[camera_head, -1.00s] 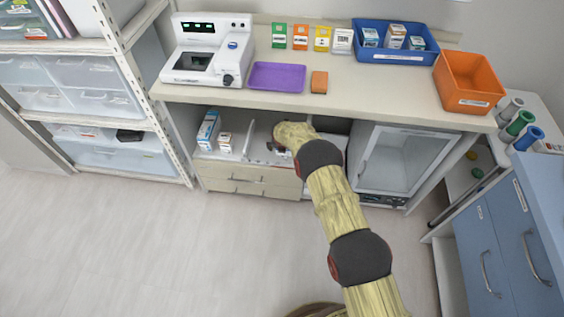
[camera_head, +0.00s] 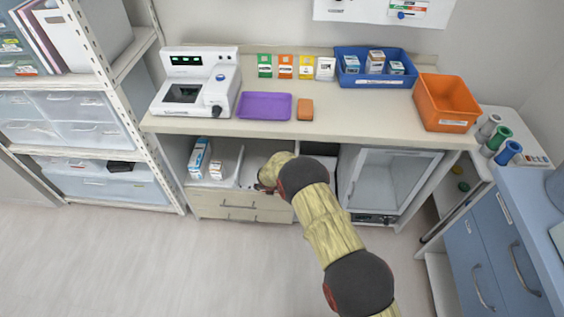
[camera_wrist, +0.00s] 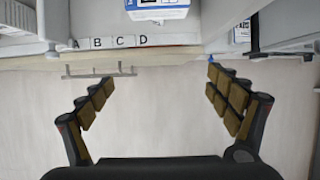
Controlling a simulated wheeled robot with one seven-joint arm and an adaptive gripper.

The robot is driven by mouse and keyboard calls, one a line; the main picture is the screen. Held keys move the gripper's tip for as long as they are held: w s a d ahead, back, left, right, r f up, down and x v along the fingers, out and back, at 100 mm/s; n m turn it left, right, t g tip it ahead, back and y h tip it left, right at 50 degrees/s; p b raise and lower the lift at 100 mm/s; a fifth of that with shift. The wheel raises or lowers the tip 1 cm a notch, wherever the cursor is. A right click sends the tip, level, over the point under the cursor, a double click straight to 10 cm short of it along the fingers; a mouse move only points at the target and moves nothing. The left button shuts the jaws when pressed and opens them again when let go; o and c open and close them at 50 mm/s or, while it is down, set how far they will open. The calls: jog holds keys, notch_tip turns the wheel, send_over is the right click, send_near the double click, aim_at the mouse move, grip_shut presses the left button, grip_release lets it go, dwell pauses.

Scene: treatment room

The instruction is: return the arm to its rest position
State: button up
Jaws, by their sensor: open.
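My gripper (camera_wrist: 160,80) is open in the wrist view, its two jointed fingers spread wide with nothing between them. Pale floor shows between and below the fingers. In the head view my arm (camera_head: 325,225) reaches from the lower right toward the open shelf under the counter; the gripper end is mostly hidden behind the arm. In the wrist view a blue-and-white box (camera_wrist: 158,8) stands on the shelf beyond the fingertips, behind a strip of labels A, B, C, D (camera_wrist: 110,42). A drawer handle (camera_wrist: 97,72) lies near the left fingertip.
The counter (camera_head: 350,118) bears a white analyser (camera_head: 195,85), purple tray (camera_head: 264,106), orange block (camera_head: 305,110), blue bin (camera_head: 375,80) and orange bin (camera_head: 446,102). A glass-door cabinet (camera_head: 390,180) stands right of the arm. Open floor (camera_head: 150,260) lies at left.

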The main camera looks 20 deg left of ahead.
jog(key=s+d+r+m+g+h, duration=0.1)
jog(key=s+d+m+g+h, duration=0.2)
jog(key=s+d+m, duration=0.85)
jog(key=s+d+r+m+g, duration=0.1)
jog(key=s+d+r+m, duration=0.2)
jog(key=d+r+m, duration=0.5)
jog(key=s+d+r+m, duration=0.2)
jog(key=d+r+m, duration=0.15)
jog(key=r, duration=0.95)
jog(key=s+d+r+m+g, duration=0.1)
jog(key=s+d+r+m, duration=0.2)
jog(key=d+r+m, duration=0.5)
jog(key=s+d+r+m+t, duration=0.2)
jog(key=s+d+r, duration=0.3)
jog(key=r, duration=0.4)
jog(key=s+d+r+m+t+y, duration=0.1)
jog(key=s+d+r+m+t, duration=0.1)
jog(key=s+d+r, duration=0.3)
jog(key=s+d+r+m+t+y, duration=0.1)
jog(key=s+d+r, duration=0.4)
jog(key=r, duration=0.8)
jog(key=s+m+t, duration=0.1)
jog(key=s+m, duration=0.1)
jog(key=s, duration=0.1)
jog(key=shift+m, duration=0.4)
